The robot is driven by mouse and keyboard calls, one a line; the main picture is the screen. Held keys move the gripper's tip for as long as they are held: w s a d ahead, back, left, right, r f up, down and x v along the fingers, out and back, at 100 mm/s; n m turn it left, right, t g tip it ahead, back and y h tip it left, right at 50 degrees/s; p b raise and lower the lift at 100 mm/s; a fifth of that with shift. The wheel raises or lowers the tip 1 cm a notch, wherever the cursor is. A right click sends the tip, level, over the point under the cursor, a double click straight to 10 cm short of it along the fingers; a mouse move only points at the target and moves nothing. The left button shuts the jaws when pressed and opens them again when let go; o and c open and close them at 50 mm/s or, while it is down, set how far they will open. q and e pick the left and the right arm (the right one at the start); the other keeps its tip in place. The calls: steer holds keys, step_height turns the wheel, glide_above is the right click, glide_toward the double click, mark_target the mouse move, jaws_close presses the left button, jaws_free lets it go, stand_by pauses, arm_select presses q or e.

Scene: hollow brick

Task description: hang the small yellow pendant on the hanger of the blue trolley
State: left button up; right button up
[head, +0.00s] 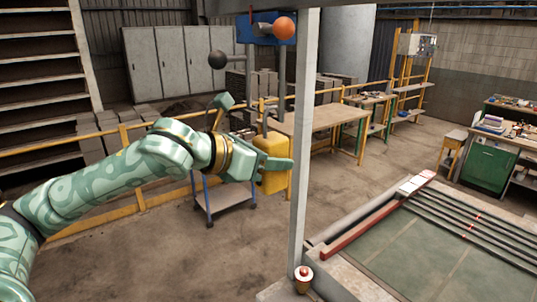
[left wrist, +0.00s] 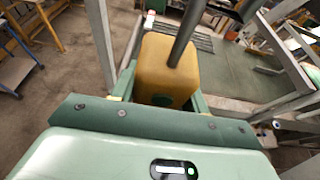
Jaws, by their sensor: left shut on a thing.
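The yellow pendant (head: 272,172), a rounded block, is in my left gripper (head: 284,160), which is shut on it; a green finger covers part of it in the head view. In the left wrist view the pendant (left wrist: 165,68) sits between the two fingers (left wrist: 162,98). A grey rod (left wrist: 186,32) crosses in front of its top there; I cannot tell whether they touch. A blue block (head: 262,22), apparently the trolley, is high under the overhead beam. Grey rods (head: 281,72) hang below it; I cannot make out the hanger's end. My right gripper is not in view.
A grey post (head: 302,150) stands just right of my left gripper. A blue-legged cart (head: 222,197) and a wooden table (head: 313,118) are behind. A red-topped object (head: 303,274) is by the post's foot.

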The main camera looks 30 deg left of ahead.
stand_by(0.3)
arm_select(q)
steer(key=o, duration=1.3)
steer(key=shift+f, duration=0.1)
steer(key=b+v, duration=0.4)
steer(key=v, duration=1.2)
steer(key=shift+s, duration=0.2)
